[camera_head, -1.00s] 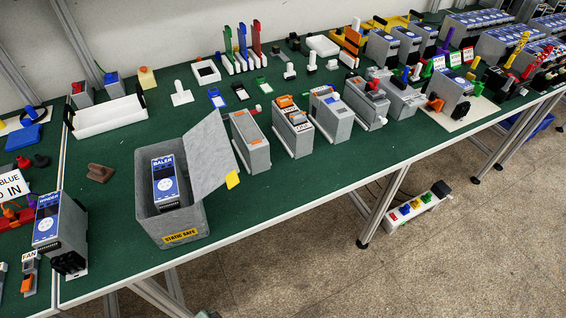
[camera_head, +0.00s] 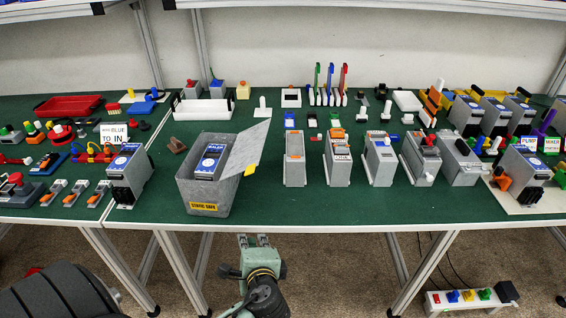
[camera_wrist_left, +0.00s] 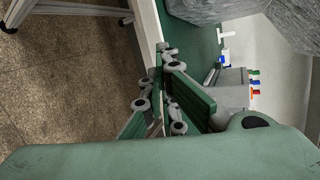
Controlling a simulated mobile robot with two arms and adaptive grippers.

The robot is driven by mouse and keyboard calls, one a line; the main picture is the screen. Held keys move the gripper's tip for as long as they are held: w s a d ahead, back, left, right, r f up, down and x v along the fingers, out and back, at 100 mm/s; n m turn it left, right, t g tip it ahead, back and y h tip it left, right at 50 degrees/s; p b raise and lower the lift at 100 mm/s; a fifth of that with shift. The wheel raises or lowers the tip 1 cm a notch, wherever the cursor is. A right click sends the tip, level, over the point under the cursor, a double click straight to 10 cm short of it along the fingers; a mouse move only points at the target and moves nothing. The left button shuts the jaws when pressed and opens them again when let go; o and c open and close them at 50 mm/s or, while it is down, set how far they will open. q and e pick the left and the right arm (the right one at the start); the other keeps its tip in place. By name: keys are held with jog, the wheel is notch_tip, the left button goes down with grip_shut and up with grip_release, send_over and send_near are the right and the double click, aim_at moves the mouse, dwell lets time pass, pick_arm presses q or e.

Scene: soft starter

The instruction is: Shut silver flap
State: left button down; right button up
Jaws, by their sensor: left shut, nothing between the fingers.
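The silver flap (camera_head: 248,148) is the grey lid of an open grey box (camera_head: 203,198) near the table's front edge. It stands raised and leans out to the right, with a yellow tab (camera_head: 249,171) at its lower right corner. A grey device with a blue label (camera_head: 211,160) stands in the box and rises above its rim. My left gripper (camera_head: 253,240) is shut and empty, in front of the table edge and below the box in the head view, apart from the flap. In the left wrist view its fingers (camera_wrist_left: 160,85) show, with the grey box (camera_wrist_left: 200,8) at the top. My right gripper is not in view.
Several grey units (camera_head: 295,165) stand in a row to the right of the flap. A grey device (camera_head: 128,178) stands left of the box, and a brown piece (camera_head: 176,145) lies behind it. The green table (camera_head: 265,205) is clear just right of the box.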

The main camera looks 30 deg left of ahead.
aim_at(246, 150)
pick_arm(q)
jog(key=w+d+r+m+t+y, duration=0.2)
jog(key=w+r+m+t, duration=0.6)
jog(key=w+r+m, duration=0.3)
jog(key=w+a+r+p, duration=0.4)
jog(key=w+a+p, duration=0.2)
jog(key=shift+a+m, duration=0.3)
jog(key=shift+m, duration=0.1)
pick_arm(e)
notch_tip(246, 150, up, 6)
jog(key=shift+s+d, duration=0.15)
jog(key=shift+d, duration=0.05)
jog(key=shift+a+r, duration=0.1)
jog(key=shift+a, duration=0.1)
pick_arm(q)
jog(key=shift+r, duration=0.1)
